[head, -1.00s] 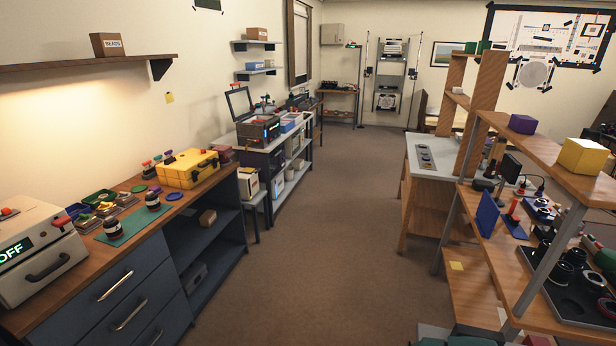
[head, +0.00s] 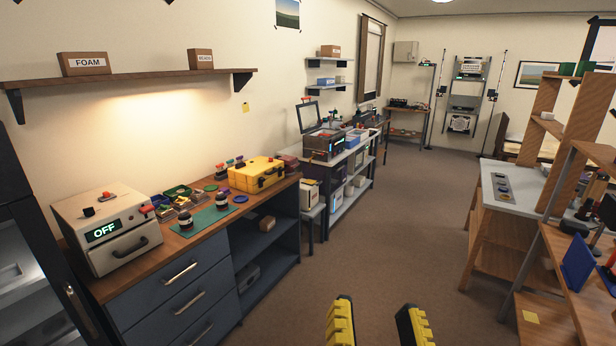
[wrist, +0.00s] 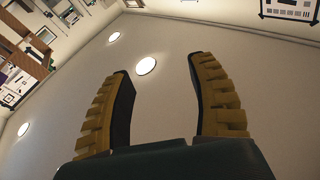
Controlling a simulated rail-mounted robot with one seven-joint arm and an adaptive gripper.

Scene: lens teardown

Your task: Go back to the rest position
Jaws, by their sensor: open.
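My gripper (head: 375,318) shows at the bottom of the head view, its two yellow-and-black fingers apart with nothing between them. It is over the open floor, to the right of the blue-grey drawer bench. In the wrist view my gripper (wrist: 160,88) is also open and empty, with the ceiling and its round lamps behind it. The fingers touch nothing in either view. The rest of my arm is out of the head view.
The left bench carries an oven (head: 108,228) reading OFF, a green mat (head: 205,220) with lens parts and a yellow case (head: 257,174). A wooden shelf unit (head: 560,285) stands at right. The floor aisle (head: 400,240) between is clear.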

